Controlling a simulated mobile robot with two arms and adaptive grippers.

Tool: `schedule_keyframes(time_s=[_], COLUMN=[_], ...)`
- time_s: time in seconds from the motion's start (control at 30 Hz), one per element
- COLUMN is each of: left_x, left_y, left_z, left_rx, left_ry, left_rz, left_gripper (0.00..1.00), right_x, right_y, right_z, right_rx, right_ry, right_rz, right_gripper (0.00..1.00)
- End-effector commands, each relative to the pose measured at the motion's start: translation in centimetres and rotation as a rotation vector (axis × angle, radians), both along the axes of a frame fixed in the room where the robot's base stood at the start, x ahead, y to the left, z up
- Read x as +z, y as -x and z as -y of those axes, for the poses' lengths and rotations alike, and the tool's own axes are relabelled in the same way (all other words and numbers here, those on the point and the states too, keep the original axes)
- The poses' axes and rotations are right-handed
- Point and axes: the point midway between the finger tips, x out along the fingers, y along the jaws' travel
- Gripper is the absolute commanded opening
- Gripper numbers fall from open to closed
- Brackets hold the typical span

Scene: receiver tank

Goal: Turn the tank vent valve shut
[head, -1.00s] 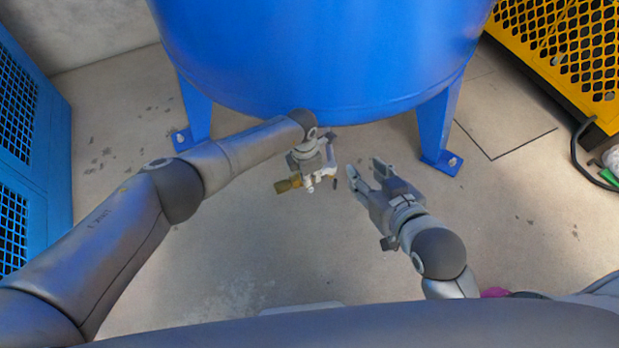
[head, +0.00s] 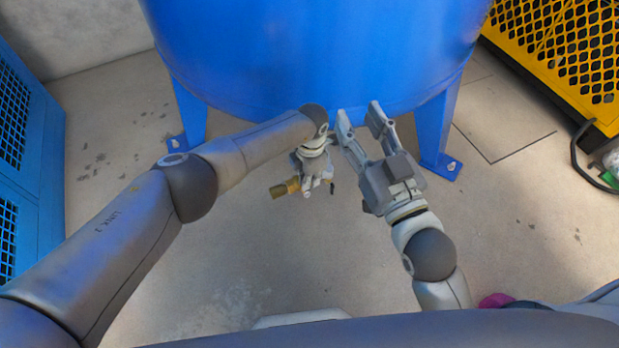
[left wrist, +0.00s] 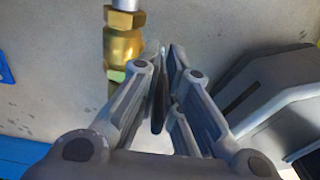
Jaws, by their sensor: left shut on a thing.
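The brass fitting of the vent valve (head: 285,187) shows below the blue tank (head: 315,50) in the head view. In the left wrist view, the brass valve body (left wrist: 123,47) with its pale pipe stands just left of my fingertips. My left gripper (head: 316,186) is beside the brass. In the left wrist view its fingers (left wrist: 166,75) are close together on a thin dark piece, which looks like the valve handle (left wrist: 157,100) seen edge-on. Much of the handle is hidden by the fingers. My right gripper (head: 359,110) is open and empty, to the right of the left one.
Blue tank legs stand at left (head: 190,115) and right (head: 436,130). A blue mesh cabinet (head: 30,170) is at the far left, and a yellow mesh guard (head: 560,60) with a black hose (head: 580,165) is at the right. Bare concrete floor lies between.

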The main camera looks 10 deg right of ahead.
Motion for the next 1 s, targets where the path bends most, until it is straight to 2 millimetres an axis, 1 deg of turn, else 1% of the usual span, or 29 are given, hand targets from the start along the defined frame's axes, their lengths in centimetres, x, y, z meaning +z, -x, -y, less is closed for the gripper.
schedule_keyframes(time_s=[0.17, 0.2, 0.27, 0.53, 0.67, 0.77, 0.87, 1.0], left_x=[0.0, 0.0, 0.0, 0.0, 0.4, 1.2, 2.4, 5.1], left_y=[0.0, 0.0, 0.0, 0.0, -0.1, -0.2, -0.1, -0.2], left_z=[0.2, 0.2, 0.2, 0.1, 0.1, 0.1, 0.1, 0.1], left_rx=[-0.002, -0.003, -0.002, -0.001, -0.001, -0.002, -0.004, -0.003], left_ry=[0.003, 0.003, 0.003, 0.001, 0.002, 0.002, 0.003, 0.003], left_rz=[0.002, 0.002, 0.002, 0.0, 0.002, 0.003, 0.003, 0.005], left_gripper=[0.0, 0.09, 0.16, 0.16, 0.16, 0.16, 0.16, 0.16], right_x=[0.0, 0.0, 0.0, 0.0, -0.1, 0.0, 0.0, 0.0], right_y=[0.0, 0.0, 0.0, 0.0, 0.0, 0.0, 0.0, 0.0], right_z=[0.0, 0.0, 0.0, 0.0, 0.0, 0.0, 0.0, 0.0], right_rx=[0.0, 0.0, 0.0, 0.0, 0.0, 0.0, 0.0, 0.0], right_ry=[0.0, 0.0, 0.0, 0.0, 0.0, 0.0, 0.0, 0.0], right_rz=[0.0, 0.0, 0.0, -0.001, -0.002, -0.002, -0.002, -0.002], right_gripper=[0.4, 0.4, 0.4, 0.4, 0.4, 0.4, 0.4, 0.4])
